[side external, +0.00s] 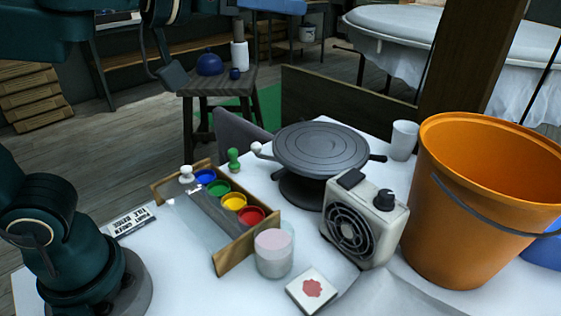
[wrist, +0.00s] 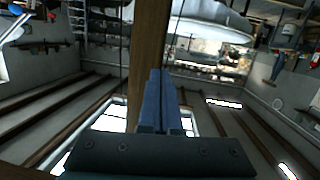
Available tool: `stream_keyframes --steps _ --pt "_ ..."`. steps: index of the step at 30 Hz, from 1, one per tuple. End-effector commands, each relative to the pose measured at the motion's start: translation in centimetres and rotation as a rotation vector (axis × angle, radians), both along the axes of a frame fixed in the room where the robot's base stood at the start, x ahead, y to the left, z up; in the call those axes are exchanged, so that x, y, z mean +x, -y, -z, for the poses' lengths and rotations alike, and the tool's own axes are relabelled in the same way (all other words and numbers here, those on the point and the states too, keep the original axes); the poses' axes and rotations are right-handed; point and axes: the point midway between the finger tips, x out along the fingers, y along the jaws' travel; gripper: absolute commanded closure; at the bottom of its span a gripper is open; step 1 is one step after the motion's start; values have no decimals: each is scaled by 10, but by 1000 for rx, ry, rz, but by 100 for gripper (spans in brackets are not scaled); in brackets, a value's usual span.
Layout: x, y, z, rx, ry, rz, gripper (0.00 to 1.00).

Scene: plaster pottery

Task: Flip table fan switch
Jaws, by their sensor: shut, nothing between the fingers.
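The table fan (side external: 363,224) is a small cream box with a round dark grille on its front. It stands on the white table, left of the orange bucket. A dark round knob (side external: 384,200) sits on its top right, and a flat dark rectangular piece (side external: 351,180) is at its top left. I cannot tell which of these is the switch, or its position. My gripper (wrist: 160,76) shows in the wrist view with its blue fingers shut together and empty. It points across the room, and the fan is not in that view.
An orange bucket (side external: 450,215) stands close to the fan's right. A dark turntable (side external: 321,150) is behind it. A glass jar (side external: 274,254), a stamped tile (side external: 311,289) and a paint rack (side external: 208,215) with several coloured pots are to its left.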

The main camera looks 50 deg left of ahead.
Motion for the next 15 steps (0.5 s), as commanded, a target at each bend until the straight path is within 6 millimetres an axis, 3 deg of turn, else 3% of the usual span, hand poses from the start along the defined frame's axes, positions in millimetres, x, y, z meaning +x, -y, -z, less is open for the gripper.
stream_keyframes --steps 4,8,12,15 --pt "9 0 19 4 -89 -74 100" --pt "6 8 52 35 -228 -116 100" --pt "-8 31 90 73 -381 -106 100" --pt "-18 53 105 80 -438 -62 100"
